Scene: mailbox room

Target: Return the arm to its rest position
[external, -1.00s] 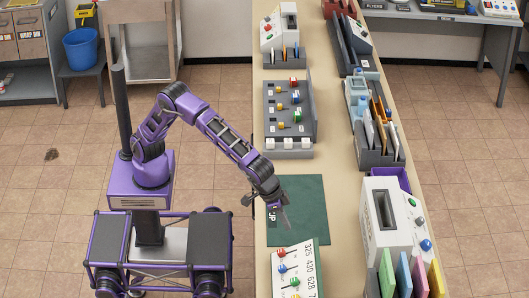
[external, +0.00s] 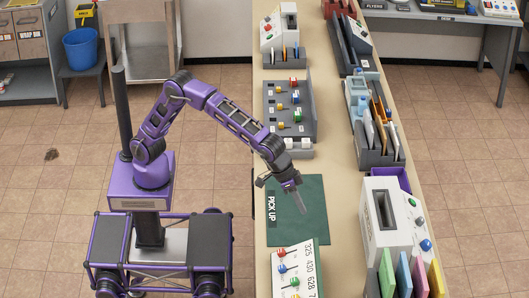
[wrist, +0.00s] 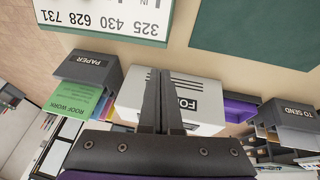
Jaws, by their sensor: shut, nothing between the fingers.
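My purple arm reaches from its base out over the long table. My gripper (external: 302,203) is shut and empty above the dark green mat (external: 312,228) marked "PICK UP". In the wrist view, the two dark fingers of my gripper (wrist: 170,110) lie close together with nothing between them. The mat (wrist: 240,25) shows at the top of that view. The gripper appears raised above the mat, with nothing touching it.
A white panel with coloured levers and numbers (external: 290,265) lies just in front of the mat. A white machine with a slot (external: 400,225) stands to the right. A key panel (external: 270,105) stands behind the mat. Coloured folders (external: 420,275) stand at the front right.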

